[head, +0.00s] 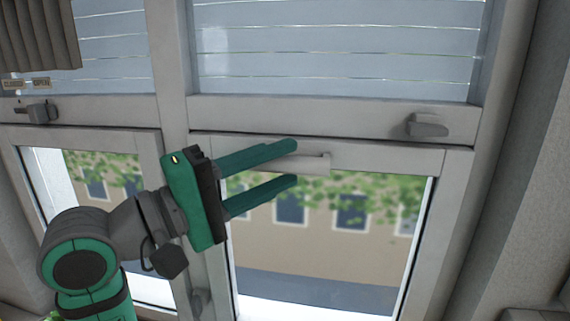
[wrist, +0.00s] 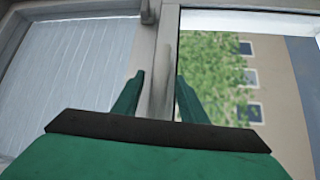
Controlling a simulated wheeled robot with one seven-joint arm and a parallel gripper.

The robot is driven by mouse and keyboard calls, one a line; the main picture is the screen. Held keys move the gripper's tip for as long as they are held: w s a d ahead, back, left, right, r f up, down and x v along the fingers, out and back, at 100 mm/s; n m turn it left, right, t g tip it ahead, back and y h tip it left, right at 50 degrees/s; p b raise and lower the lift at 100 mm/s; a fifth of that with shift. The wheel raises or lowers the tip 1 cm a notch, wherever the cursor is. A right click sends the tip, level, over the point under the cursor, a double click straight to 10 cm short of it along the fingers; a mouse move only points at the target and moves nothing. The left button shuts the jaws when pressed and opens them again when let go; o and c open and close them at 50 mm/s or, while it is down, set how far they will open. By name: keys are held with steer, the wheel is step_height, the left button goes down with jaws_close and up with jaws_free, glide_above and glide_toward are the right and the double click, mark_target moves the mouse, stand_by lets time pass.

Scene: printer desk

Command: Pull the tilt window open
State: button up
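The lower right window (head: 390,160) has a pale frame and clear glass, and looks flush in its surround. A pale horizontal bar handle (head: 318,163) is on its top rail. My green gripper (head: 293,164) reaches in from the left, one finger above the bar and one below in the picture. The fingers are apart. In the wrist view, the bar (wrist: 160,88) runs between the two fingertips (wrist: 158,80), with gaps visible on both sides. Whether the fingers touch the bar or its frame in depth, I cannot tell. My fingers hide part of the bar.
A grey latch (head: 427,125) sticks out from the rail above, at the right; another latch (head: 40,112) is at the left. A left window (head: 95,140) stands beside the central post. Open space is before the right pane.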

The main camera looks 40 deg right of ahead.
steer(key=shift+d+r, duration=0.1)
steer(key=shift+d, duration=0.65)
steer(key=shift+w, duration=0.1)
steer(key=shift+c, duration=0.6)
